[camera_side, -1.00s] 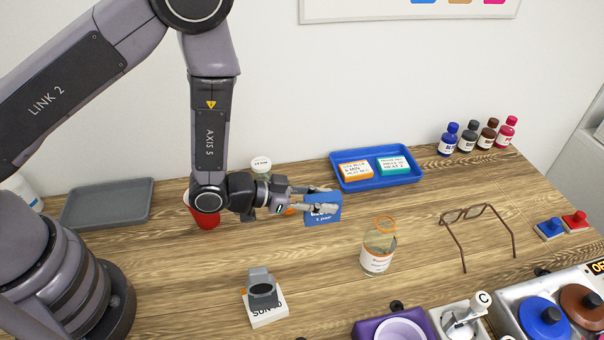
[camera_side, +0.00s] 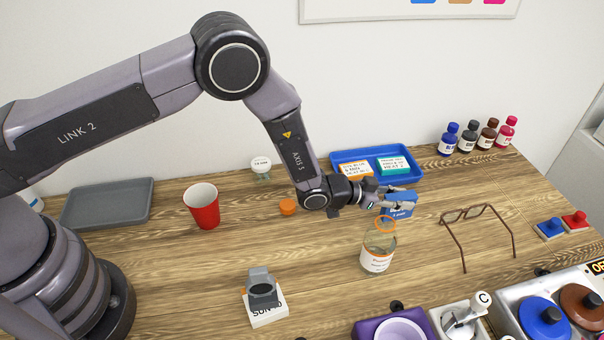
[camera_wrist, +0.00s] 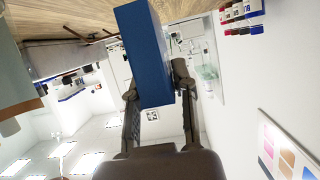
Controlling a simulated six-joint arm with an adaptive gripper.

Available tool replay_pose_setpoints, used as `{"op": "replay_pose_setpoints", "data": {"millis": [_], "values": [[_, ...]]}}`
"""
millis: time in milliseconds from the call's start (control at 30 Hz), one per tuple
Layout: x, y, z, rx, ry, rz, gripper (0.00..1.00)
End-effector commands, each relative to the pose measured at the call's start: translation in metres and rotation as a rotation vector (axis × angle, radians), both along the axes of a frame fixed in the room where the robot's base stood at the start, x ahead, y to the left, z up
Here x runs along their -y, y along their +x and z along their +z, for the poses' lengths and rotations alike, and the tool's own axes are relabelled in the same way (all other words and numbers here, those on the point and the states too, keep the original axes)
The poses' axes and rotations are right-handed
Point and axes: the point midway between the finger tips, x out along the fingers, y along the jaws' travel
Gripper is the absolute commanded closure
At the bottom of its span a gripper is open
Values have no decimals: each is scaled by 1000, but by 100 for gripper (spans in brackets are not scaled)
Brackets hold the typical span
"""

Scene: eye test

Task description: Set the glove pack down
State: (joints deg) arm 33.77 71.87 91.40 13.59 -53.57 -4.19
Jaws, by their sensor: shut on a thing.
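The glove pack (camera_side: 398,207) is a small blue box with white print. My gripper (camera_side: 397,201) is shut on it, in front of the blue tray and behind the glass jar in the side view. In the wrist view the pack (camera_wrist: 146,55) stands as a tall blue block between the two dark fingers of my gripper (camera_wrist: 157,88). The fingers hide part of the pack in the side view. I cannot tell exactly how far its underside is from the table.
A glass jar (camera_side: 377,258) with an orange rim stands just in front of the pack. The blue tray (camera_side: 346,157) behind holds an orange-and-white box and a teal box. Glasses (camera_side: 465,213) lie to the right. A red cup (camera_side: 204,213) and an empty grey tray (camera_side: 105,205) stand left.

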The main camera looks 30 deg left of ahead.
Motion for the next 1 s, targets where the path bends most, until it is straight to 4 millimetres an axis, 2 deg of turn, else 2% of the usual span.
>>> {"op": "replay_pose_setpoints", "data": {"millis": [100, 300, 700, 733, 900, 1000], "values": [[5, 6, -11, 0, 0, 0, 97], [4, 4, -37, -1, 1, 0, 97], [3, 5, -41, 1, 0, 0, 97], [4, 5, -41, 1, 0, 0, 73], [4, 5, -41, 1, 0, 0, 50], [3, 5, -41, 1, 1, 0, 49]]}}
